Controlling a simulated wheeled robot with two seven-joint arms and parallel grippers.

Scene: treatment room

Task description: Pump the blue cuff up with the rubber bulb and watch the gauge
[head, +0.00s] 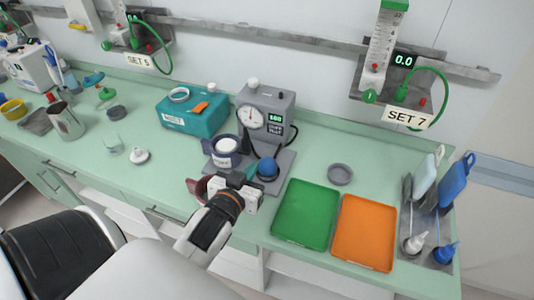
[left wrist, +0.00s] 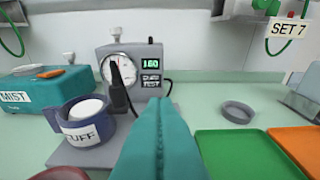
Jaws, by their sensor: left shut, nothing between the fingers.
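The grey cuff tester (head: 263,112) stands on the green bench with a round dial gauge (head: 250,118) and a lit display, which reads 160 in the left wrist view (left wrist: 150,63). The blue cuff (head: 226,156), labelled CUFF, is wrapped around a white cylinder left of the tester; it also shows in the left wrist view (left wrist: 80,121). The blue rubber bulb (head: 267,169) sits on the tester's base at the front. My left gripper (head: 251,172) is shut and empty, just left of the bulb. In the left wrist view its teal fingers (left wrist: 162,135) hide the bulb. My right gripper is out of view.
A teal MIST box (head: 188,119) stands left of the tester. A green tray (head: 305,215) and an orange tray (head: 365,233) lie to the right, with a small grey dish (head: 340,174) behind. A dark red dish (left wrist: 60,173) is near the cuff.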

